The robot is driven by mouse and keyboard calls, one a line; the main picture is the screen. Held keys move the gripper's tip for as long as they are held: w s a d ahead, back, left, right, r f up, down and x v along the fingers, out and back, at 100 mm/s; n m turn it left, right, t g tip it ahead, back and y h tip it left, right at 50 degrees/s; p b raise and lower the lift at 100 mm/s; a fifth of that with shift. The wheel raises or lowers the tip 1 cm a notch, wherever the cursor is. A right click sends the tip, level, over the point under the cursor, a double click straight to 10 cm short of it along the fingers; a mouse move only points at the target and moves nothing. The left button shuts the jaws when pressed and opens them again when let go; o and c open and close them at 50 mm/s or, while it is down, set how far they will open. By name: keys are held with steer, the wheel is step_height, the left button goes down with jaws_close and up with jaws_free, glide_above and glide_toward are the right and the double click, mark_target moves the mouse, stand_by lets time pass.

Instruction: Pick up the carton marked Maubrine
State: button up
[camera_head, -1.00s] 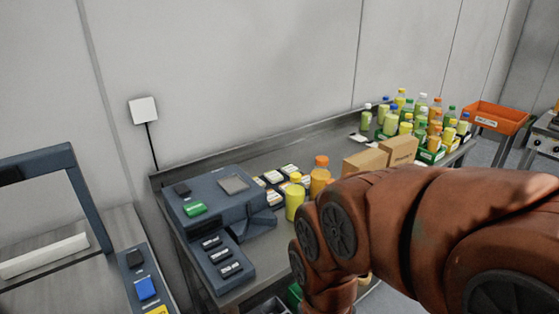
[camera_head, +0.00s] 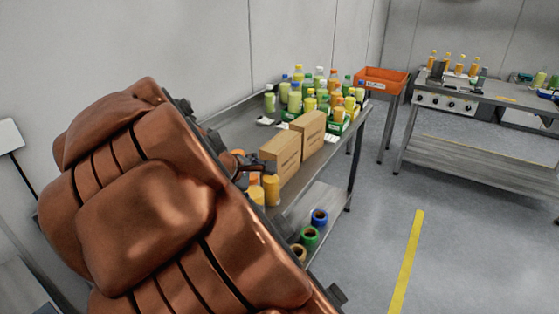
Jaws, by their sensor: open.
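Two brown cardboard cartons stand side by side on the steel bench in the head view: a nearer carton (camera_head: 281,151) and a farther carton (camera_head: 309,133). Both bear small print that I cannot read, so I cannot tell which is marked Maubrine. My gripper (camera_head: 258,166) shows only in part, as dark pieces beyond my large copper-coloured arm. It is open, just left of the nearer carton's lower side in the picture. I cannot tell whether it touches the carton. My arm hides the left part of the bench.
Orange bottles (camera_head: 271,190) stand in front of the nearer carton. Many bottles (camera_head: 323,88) crowd the bench's far end. Coloured rolls (camera_head: 310,237) lie on the lower shelf. An orange bin (camera_head: 381,80) and a second bench (camera_head: 500,98) stand beyond. The floor at right is clear.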

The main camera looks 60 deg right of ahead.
steer(key=w+d+r+n+h, duration=0.1)
steer(key=w+d+n+h, duration=0.15)
steer(key=d, duration=0.35)
steer(key=w+d+r+n+h, duration=0.1)
steer(key=w+d+n, duration=0.2)
steer(key=d, duration=0.3)
steer(key=n+t+h, duration=0.1)
steer(key=n+t, duration=0.1)
steer(key=n, duration=0.6)
glide_toward(281, 141)
steer(key=shift+w+d+f, duration=0.15)
steer(key=shift+d+f, duration=0.25)
steer(key=shift+d, duration=0.15)
steer(key=shift+h, duration=0.25)
steer(key=shift+p+x, duration=0.4)
steer(key=shift+x, duration=3.5)
steer(key=c, duration=1.8)
